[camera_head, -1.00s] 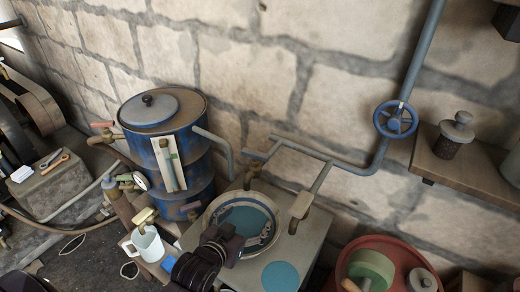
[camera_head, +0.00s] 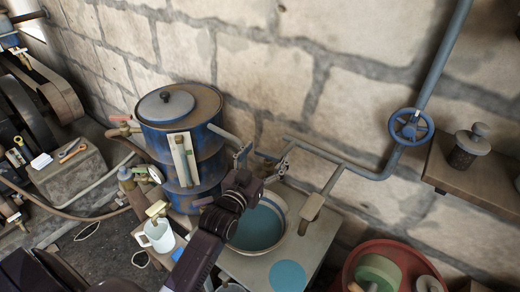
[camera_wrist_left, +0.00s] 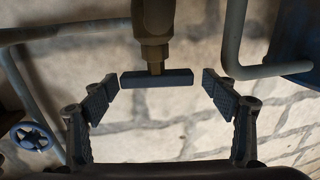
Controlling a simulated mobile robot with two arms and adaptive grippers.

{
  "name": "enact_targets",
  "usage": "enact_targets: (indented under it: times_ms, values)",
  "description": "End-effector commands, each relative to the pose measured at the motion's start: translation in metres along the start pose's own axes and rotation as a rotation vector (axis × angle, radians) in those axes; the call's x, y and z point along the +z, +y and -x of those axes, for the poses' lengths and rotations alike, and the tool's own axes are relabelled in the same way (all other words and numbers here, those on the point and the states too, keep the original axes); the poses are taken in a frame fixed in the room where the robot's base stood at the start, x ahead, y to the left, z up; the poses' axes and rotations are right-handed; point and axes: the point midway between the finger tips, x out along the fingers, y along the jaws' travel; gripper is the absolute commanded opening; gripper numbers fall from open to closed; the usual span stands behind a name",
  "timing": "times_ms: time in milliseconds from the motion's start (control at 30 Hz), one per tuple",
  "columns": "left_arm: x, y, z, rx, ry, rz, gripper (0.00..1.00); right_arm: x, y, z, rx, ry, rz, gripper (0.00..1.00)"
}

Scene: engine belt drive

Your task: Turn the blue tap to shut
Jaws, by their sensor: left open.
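The tap has a brass body (camera_wrist_left: 153,28) and a dark blue bar handle (camera_wrist_left: 157,79), seen in the left wrist view. The handle lies crosswise between the fingers of my left gripper (camera_wrist_left: 160,94). The gripper is open, with one finger off each end of the bar and small gaps showing. My right gripper is not in view.
A round basin (camera_head: 281,200) stands below the tap on a bench. A blue drum (camera_head: 155,142) is close on the left. A wall pipe (camera_head: 345,163) runs right to a blue handwheel (camera_head: 411,126). A white mug (camera_head: 158,236) stands in front of the drum.

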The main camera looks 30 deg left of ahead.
Motion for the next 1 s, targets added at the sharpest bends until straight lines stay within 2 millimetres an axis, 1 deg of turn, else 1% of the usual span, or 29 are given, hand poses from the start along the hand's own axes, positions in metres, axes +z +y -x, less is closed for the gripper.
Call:
enact_targets:
  times_ms: [100,400,700,800,1000]
  values:
    - [-0.0007,-0.0001,-0.007,0.0,0.0,0.0,0.79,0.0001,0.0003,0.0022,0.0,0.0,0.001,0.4]
    - [0.0004,0.0001,-0.0087,0.0,-0.001,0.0,0.79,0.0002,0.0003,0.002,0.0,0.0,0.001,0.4]
    - [0.0004,-0.0003,-0.0085,-0.001,-0.001,0.0,0.46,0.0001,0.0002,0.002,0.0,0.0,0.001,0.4]
    - [0.0003,-0.0006,-0.0085,-0.001,-0.001,-0.001,0.37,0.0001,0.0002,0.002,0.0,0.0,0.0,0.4]
    - [0.0001,-0.0014,-0.0089,0.021,0.003,-0.007,0.37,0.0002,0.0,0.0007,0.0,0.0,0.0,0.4]
